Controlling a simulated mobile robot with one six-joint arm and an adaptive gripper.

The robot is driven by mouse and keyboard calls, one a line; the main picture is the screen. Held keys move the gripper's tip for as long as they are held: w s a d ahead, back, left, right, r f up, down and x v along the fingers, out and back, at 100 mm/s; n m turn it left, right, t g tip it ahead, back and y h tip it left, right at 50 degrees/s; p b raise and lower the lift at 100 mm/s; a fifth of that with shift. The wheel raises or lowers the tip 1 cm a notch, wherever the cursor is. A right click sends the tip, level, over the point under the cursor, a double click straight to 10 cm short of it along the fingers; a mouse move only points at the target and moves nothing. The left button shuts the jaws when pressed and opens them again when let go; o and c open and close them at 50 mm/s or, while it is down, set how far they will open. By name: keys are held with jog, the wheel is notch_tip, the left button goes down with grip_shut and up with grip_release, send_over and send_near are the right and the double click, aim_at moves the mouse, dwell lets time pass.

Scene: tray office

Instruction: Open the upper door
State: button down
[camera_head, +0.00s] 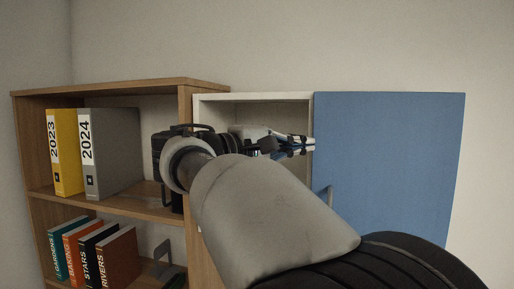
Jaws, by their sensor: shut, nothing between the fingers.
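The blue door (405,150) stands at the right of the white cabinet (255,97). The left part of the cabinet front is uncovered, and its pale inside shows beside the door's left edge. A grey curved handle (329,194) shows near the lower left of the door, partly hidden by my arm. My gripper (311,146) is shut and empty. Its fingertips point right, at the door's left edge in the picture; I cannot tell whether they touch it. My arm hides the lower cabinet and the door's lower left part.
A wooden shelf (110,87) stands left of the cabinet. It holds a yellow binder (66,170), a grey binder (117,150) and several books (115,257) below. Plain wall shows above and right of the door.

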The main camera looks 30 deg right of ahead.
jog(key=shift+s+a+n+t+b, duration=0.4)
jog(key=shift+s+a+t+b, duration=0.2)
jog(key=shift+s+a+b, duration=0.3)
dwell(1.0)
